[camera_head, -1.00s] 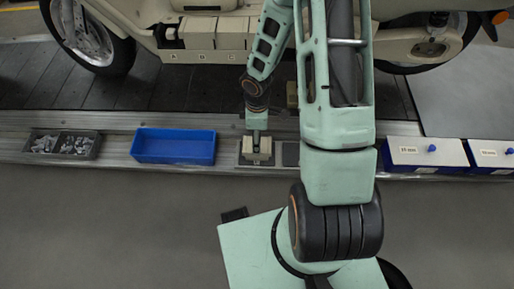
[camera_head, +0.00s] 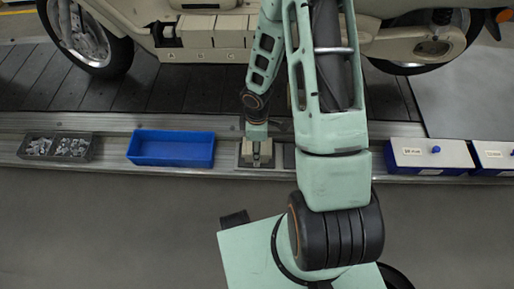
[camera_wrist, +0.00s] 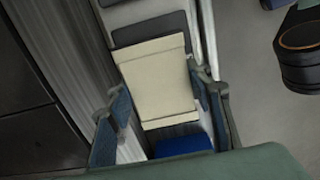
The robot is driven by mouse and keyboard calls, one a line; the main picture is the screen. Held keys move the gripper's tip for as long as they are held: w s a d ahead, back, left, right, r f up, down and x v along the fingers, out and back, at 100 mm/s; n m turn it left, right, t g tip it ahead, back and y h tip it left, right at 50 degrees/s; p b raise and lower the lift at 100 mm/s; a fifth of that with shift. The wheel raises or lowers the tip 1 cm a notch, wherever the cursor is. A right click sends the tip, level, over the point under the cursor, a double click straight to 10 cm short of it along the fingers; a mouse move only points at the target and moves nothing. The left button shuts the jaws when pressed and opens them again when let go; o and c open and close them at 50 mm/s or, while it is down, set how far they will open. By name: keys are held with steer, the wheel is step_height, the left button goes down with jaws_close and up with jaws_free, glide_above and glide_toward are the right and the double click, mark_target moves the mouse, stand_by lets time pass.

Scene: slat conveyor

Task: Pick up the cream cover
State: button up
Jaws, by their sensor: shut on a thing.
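The cream cover (camera_wrist: 158,82) is a pale, flat-faced block, seen from above between the fingers in the wrist view. In the head view the cover (camera_head: 264,154) shows at the conveyor's near ledge, over a small grey pad. My gripper (camera_head: 257,146) points down onto it from behind. In the wrist view my gripper (camera_wrist: 165,112) has its blue-grey fingers on either side of the cover, shut on it. I cannot tell whether the cover still touches the pad.
An empty blue bin (camera_head: 172,149) stands on the ledge to the left. White-lidded blue boxes (camera_head: 430,154) stand right. A cream scooter (camera_head: 215,32) stands on the dark slats behind.

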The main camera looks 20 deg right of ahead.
steer(key=shift+r, duration=0.15)
steer(key=shift+c, duration=0.3)
steer(key=shift+r, duration=0.2)
step_height(320, 180, up, 3)
steer(key=shift+s+r+p, duration=0.1)
steer(key=shift+p, duration=1.1)
steer(key=s+a+r+p, duration=0.2)
steer(key=s+r+p, duration=0.2)
steer(key=s+p, duration=0.1)
steer(key=s+a+r+p, duration=0.2)
steer(key=s+r+p, duration=0.3)
steer(key=s, duration=0.3)
steer(key=shift+a, duration=0.3)
steer(key=shift+s+r+p, duration=0.1)
steer(key=shift+p, duration=0.55)
steer(key=shift+d, duration=0.15)
